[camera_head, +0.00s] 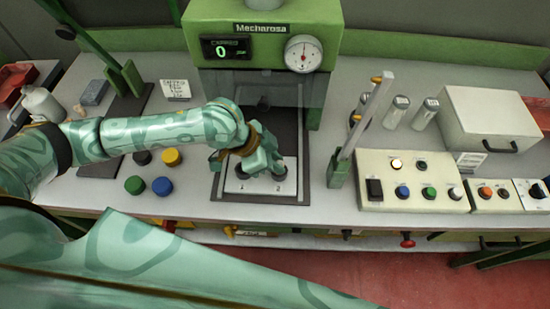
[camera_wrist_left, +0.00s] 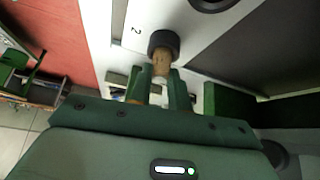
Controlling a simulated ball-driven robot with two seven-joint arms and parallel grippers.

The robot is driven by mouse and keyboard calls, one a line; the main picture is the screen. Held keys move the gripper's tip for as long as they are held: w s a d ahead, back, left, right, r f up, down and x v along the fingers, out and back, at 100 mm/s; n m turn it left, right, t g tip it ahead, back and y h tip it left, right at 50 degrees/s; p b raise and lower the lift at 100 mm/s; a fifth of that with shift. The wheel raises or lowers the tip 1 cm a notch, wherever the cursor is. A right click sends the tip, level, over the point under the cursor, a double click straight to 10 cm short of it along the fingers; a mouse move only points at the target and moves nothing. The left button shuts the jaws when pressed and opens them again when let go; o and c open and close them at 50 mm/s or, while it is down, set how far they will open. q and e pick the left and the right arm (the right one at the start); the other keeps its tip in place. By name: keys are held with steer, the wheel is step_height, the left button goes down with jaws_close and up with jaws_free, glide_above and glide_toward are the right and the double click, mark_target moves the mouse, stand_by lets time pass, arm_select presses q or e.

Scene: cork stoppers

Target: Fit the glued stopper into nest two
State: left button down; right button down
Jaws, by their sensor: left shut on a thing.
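My left gripper (camera_head: 266,165) is over the white plate (camera_head: 232,186) marked 1 and 2, under the green press. In the left wrist view its two fingers (camera_wrist_left: 160,88) are shut on a tan cork stopper (camera_wrist_left: 161,63). The stopper's far end meets the black round nest two (camera_wrist_left: 163,40), beside the printed 2. I cannot tell how deep the stopper sits in it. Nest two (camera_head: 279,174) also shows in the head view, partly hidden by the gripper. Another black nest (camera_wrist_left: 212,3) shows at the top edge of the wrist view. My right gripper is not in view.
The green press (camera_head: 262,22) stands behind the plate. A lever post (camera_head: 360,130) and a button panel (camera_head: 412,193) stand to the right. Green (camera_head: 134,185), blue (camera_head: 162,187), yellow (camera_head: 172,157) and black caps lie to the left. The bench front edge is close.

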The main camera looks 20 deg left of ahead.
arm_select(q)
steer(key=shift+f, duration=0.25)
steer(key=c, duration=1.2)
jaws_free()
steer(key=shift+c, duration=0.2)
steer(key=shift+r, duration=0.1)
steer(key=p+v, duration=0.4)
steer(key=v, duration=1.2)
steer(key=shift+s+a, duration=0.1)
